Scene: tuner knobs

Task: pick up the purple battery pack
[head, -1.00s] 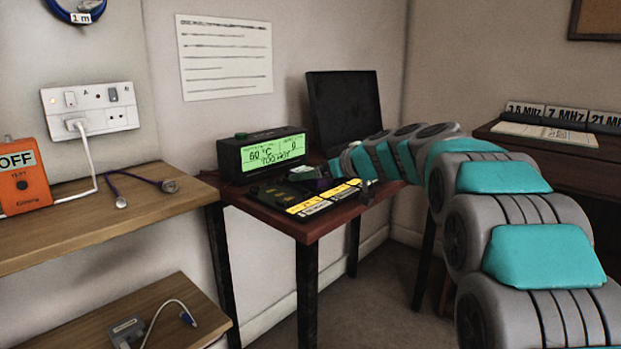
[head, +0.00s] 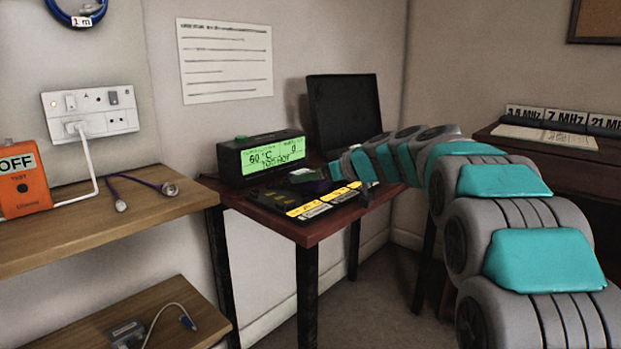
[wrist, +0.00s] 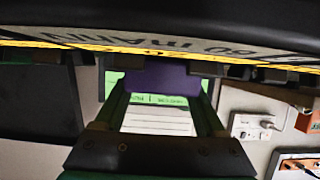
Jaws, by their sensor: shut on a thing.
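The purple battery pack (wrist: 160,78) sits between the two fingers of my gripper (wrist: 162,92) in the wrist view. The fingers are shut on its sides. In the head view a small purple patch of the pack (head: 316,187) shows at the end of my arm, just above the black charger tray with yellow labels (head: 312,208). My gripper (head: 312,178) is small and dark there. I cannot tell whether the pack touches the tray.
A black box with a lit green display (head: 272,158) stands behind the tray, reading about 60 °C. A dark screen (head: 344,112) stands at the back of the small reddish table (head: 310,236). A wooden shelf (head: 90,222) with an orange box (head: 22,182) is at the left.

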